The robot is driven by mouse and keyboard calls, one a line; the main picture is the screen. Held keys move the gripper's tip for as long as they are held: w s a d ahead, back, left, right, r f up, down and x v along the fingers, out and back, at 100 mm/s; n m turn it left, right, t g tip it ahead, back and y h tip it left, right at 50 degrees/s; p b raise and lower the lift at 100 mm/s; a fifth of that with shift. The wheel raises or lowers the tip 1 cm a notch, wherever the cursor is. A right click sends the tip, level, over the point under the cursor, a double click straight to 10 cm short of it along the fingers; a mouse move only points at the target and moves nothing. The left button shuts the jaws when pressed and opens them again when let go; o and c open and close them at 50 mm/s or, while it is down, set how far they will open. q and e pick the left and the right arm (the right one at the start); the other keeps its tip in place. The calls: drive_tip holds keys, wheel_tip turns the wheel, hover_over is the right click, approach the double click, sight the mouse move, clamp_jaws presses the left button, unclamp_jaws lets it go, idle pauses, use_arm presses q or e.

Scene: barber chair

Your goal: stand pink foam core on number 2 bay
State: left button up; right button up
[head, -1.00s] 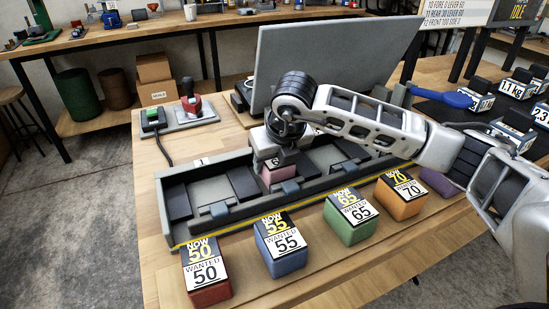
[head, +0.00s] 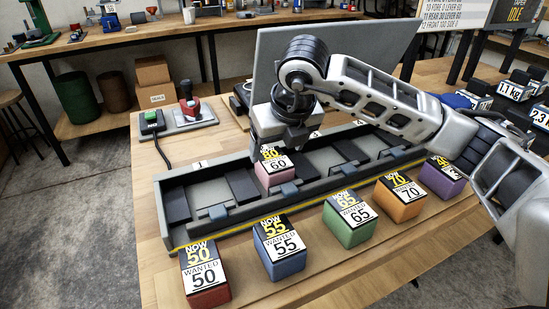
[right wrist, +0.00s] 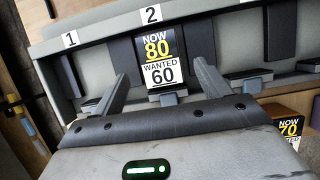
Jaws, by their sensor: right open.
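The pink foam core (head: 275,176) stands upright in the long grey tray (head: 330,193), its card reading NOW 80 WANTED 60. In the right wrist view the core's card (right wrist: 160,58) is directly below the number 2 label (right wrist: 151,14), so it stands in that bay. My right gripper (right wrist: 162,75) is open, its two fingers spread to either side of the core's card in the picture and apart from it. In the head view my right gripper (head: 285,138) is just above and behind the core, its fingertips partly hidden. My left gripper is out of view.
Red (head: 206,276), blue (head: 279,248), green (head: 350,220), orange (head: 399,197) and purple (head: 442,178) blocks line the tray's front. A grey panel (head: 375,65) rises behind the tray. A switch box (head: 152,124) sits at the back left.

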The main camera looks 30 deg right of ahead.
drive_tip(key=v, duration=0.5)
drive_tip(key=shift+r, duration=0.25)
